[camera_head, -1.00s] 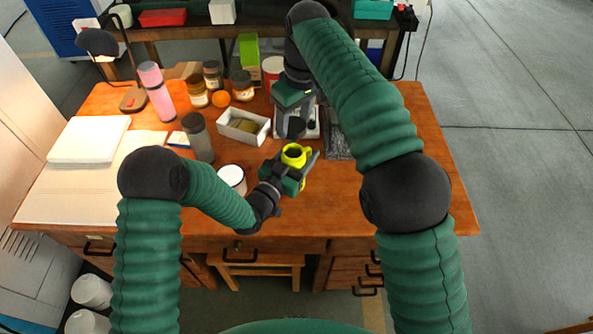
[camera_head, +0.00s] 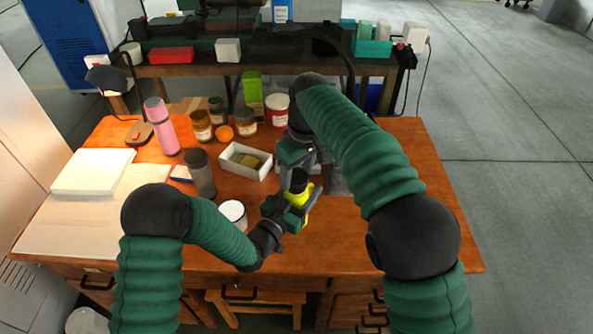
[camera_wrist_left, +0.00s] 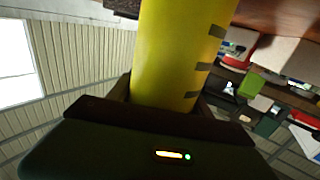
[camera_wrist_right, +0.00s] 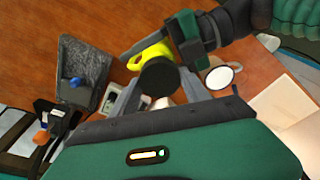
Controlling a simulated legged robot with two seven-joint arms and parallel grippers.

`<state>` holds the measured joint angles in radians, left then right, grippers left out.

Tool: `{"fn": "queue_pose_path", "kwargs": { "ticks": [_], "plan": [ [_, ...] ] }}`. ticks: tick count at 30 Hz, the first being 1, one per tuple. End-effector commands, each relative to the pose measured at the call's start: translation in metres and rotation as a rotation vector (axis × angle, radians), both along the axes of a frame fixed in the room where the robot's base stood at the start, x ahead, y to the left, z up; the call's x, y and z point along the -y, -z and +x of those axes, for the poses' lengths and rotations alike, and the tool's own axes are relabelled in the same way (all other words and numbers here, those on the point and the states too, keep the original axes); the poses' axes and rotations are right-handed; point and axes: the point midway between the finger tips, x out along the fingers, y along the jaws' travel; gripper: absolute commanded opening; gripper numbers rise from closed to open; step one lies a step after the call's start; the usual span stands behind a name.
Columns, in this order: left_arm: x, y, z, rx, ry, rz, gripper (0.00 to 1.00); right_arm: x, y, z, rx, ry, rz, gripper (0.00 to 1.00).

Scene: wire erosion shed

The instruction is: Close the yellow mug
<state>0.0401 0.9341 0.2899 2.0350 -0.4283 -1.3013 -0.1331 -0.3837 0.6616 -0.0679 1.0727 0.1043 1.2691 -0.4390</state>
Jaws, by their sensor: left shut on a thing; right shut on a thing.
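The yellow mug (camera_head: 304,190) is held above the front middle of the desk by my left gripper (camera_head: 297,208), which is shut on it. It fills the middle of the left wrist view (camera_wrist_left: 180,55), with dark marks along its side. My right gripper (camera_head: 299,166) is shut on a round black lid (camera_head: 298,181), directly over the mug's mouth. In the right wrist view the lid (camera_wrist_right: 159,76) sits between the fingers and hides part of the yellow mug (camera_wrist_right: 148,56). I cannot tell whether lid and mug touch.
A white mug (camera_head: 232,213) stands left of my left gripper. Several jars line the back. A dark grey tray (camera_wrist_right: 84,72) lies beside the grippers. The desk's right side is clear.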

Motion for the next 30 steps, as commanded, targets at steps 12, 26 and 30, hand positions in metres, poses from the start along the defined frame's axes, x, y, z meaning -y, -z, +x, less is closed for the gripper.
{"fn": "queue_pose_path", "kwargs": {
  "ticks": [12, 26, 30],
  "plan": [
    [0.000, -0.001, 0.000, 0.002, 0.001, -0.001, 0.00, 0.000, 0.008, 0.000, -0.001, 0.001, -0.001, 0.16],
    [0.000, -0.001, 0.000, 0.002, 0.000, -0.001, 0.00, 0.000, 0.017, 0.000, 0.001, 0.001, 0.001, 0.16],
    [0.000, -0.001, 0.000, 0.002, 0.000, -0.001, 0.00, 0.000, 0.017, 0.000, 0.001, 0.001, 0.001, 0.16]
  ]
}}
